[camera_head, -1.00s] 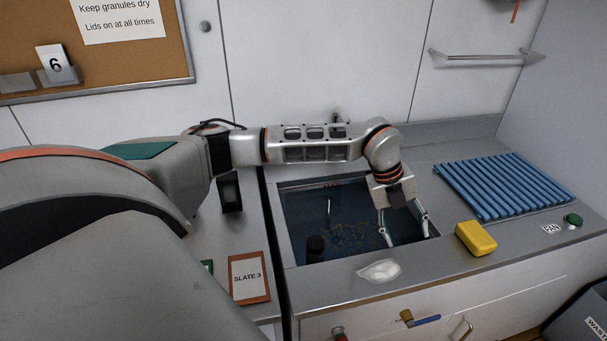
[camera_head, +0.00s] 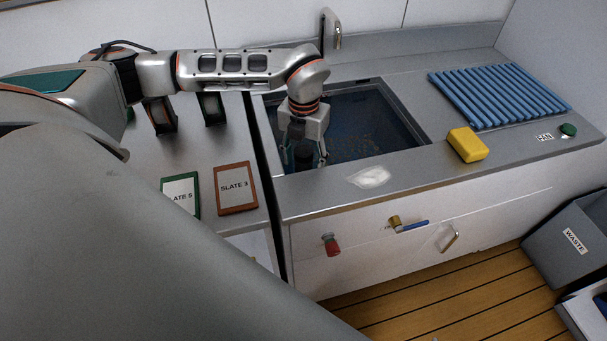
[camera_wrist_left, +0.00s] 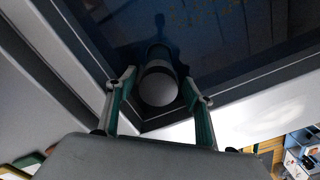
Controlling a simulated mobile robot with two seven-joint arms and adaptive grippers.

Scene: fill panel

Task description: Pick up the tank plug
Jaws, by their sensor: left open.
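A dark upright cylinder with a pale round top, which looks like the tank plug (camera_head: 303,154), stands in the near-left corner of the tank (camera_head: 412,128). In the left wrist view the plug (camera_wrist_left: 159,84) shows between the fingers. My left gripper (camera_head: 303,160) points down into that corner. It is open, with one finger on each side of the plug, and I see no clear contact. In the left wrist view the left gripper (camera_wrist_left: 160,90) frames the plug's top. The plug's lower end is hidden in the dark tank. My right gripper is not in view.
A faucet (camera_head: 331,28) rises behind the tank. A white patch (camera_head: 369,177) lies on its front rim. A yellow block (camera_head: 467,145) and blue ribbed rack (camera_head: 499,96) sit right. Slate 3 (camera_head: 236,188) and slate 5 (camera_head: 181,196) lie left. A waste bin (camera_head: 575,240) stands right.

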